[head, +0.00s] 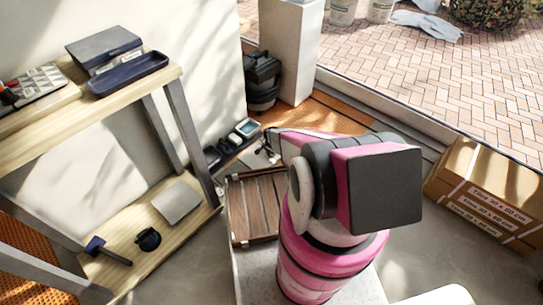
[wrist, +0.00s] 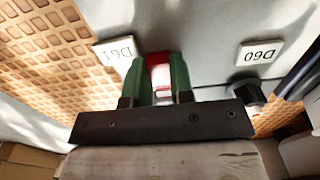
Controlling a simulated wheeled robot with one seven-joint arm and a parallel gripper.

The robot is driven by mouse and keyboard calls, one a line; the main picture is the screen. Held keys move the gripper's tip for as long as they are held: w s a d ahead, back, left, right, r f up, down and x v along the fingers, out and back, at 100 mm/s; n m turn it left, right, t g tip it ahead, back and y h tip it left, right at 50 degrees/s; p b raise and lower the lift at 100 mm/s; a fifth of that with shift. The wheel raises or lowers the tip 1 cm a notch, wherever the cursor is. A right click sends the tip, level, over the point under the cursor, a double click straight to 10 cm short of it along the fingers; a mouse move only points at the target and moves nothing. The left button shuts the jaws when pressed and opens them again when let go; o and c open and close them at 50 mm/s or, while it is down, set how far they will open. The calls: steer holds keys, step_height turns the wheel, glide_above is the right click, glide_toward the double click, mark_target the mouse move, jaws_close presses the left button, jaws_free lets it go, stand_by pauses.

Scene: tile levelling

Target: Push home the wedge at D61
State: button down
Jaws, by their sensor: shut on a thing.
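In the wrist view, my gripper (wrist: 158,64) has two green fingers with a narrow gap between them. The fingers are shut on a red wedge (wrist: 158,58), with a paler part below the red. They are just right of the white D61 label (wrist: 117,50), which reads upside down on a grey tile (wrist: 208,55). How far in the wedge sits is hidden by the fingers. The D60 label (wrist: 259,53) lies farther right on the same grey surface. In the head view my arm hides the gripper and the wedge.
Orange dimpled matting (wrist: 45,45) borders the tile on the left. A dark piece (wrist: 248,92) sits below the D60 label. In the head view, a wooden shelf unit (head: 150,80) stands left, a slatted wooden crate (head: 255,205) near my arm, and tile cartons (head: 485,190) at right.

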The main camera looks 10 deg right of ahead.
steer(key=shift+w+d, duration=0.4)
steer(key=shift+d, duration=0.15)
stand_by(1.0)
steer(key=c, duration=0.9)
jaws_free()
